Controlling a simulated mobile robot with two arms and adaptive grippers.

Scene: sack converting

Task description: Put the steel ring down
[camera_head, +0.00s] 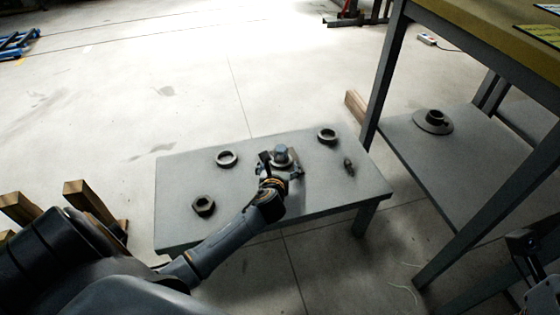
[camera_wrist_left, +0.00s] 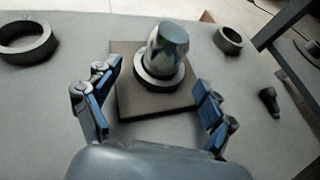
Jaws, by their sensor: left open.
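A shiny metal post with a rounded top (camera_wrist_left: 168,45) stands upright on a square brown plate (camera_wrist_left: 135,95) on the low grey table. A ring (camera_wrist_left: 158,82) lies around the foot of the post, flat on the plate. My left gripper (camera_head: 282,168) is open, its blue-padded fingers apart on either side of the plate's near part; it also shows in the left wrist view (camera_wrist_left: 158,88). Nothing is held between the fingers. Two loose rings lie apart on the table, one at left (camera_head: 227,158) and one at far right (camera_head: 327,135). Part of my right arm shows at the right edge.
A dark nut-like part (camera_head: 203,205) lies on the low table (camera_head: 178,225) near its left edge, and a small dark fitting (camera_head: 349,166) lies at right. A flanged part (camera_head: 433,121) sits on the lower shelf of the bench at right. Wooden blocks (camera_head: 88,200) stand at left.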

